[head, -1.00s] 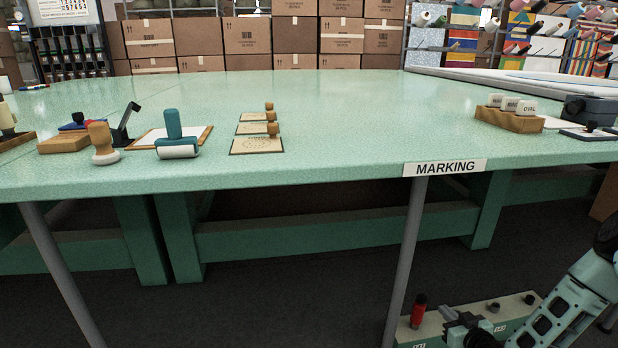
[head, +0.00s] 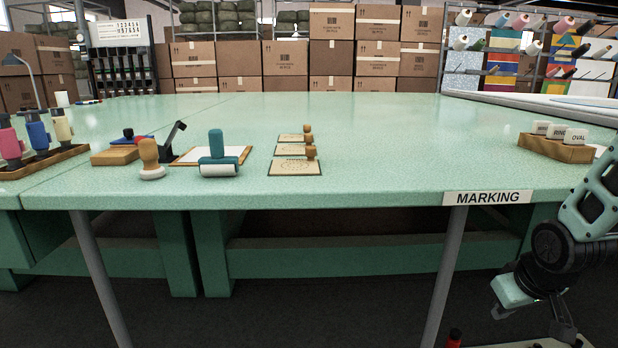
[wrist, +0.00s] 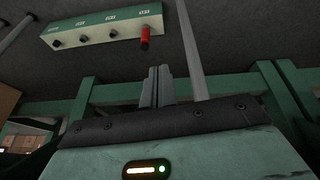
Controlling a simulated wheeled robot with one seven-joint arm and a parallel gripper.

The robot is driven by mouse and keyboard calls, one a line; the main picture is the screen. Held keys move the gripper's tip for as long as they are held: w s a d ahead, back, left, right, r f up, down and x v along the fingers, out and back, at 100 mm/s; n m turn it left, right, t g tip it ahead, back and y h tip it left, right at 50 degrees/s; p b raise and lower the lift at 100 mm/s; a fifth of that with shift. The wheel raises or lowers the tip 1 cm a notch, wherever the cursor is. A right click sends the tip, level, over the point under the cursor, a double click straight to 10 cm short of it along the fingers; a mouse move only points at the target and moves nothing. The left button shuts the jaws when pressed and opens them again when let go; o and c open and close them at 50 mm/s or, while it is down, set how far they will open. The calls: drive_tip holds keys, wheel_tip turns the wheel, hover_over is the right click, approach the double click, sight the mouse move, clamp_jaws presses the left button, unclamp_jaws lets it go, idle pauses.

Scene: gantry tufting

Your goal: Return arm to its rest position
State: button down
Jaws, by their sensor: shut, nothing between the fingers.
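My arm is at the right side of the head view, beside the front edge of the green table (head: 380,185). Its gripper end hangs low there, below the table top, and the fingertips are hard to make out. In the wrist view my gripper (wrist: 157,72) shows two grey fingers together in the middle, with nothing between them. They are apart from the table's green frame and grey leg behind them.
A grey-green box with a red knob (wrist: 145,40) is near the floor, close to the gripper. A MARKING label (head: 488,198) is on the table edge. Stamps, a roller (head: 218,160) and a block holder (head: 555,150) stand on top. The table's middle is clear.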

drive_tip(key=s+a+r+m+g, duration=0.2)
drive_tip(key=s+a+r, duration=0.2)
drive_tip(key=s+r, duration=0.3)
drive_tip(key=s+a+n+g, duration=0.2)
drive_tip(key=s+a+n, duration=0.6)
drive_tip(key=s+a, duration=0.85)
wheel_tip(320, 180, up, 38)
drive_tip(key=w+a+p, duration=0.1)
drive_tip(key=w+p, duration=0.1)
drive_tip(key=p, duration=3.5)
drive_tip(key=shift+a+y, duration=0.2)
drive_tip(key=shift+y, duration=0.2)
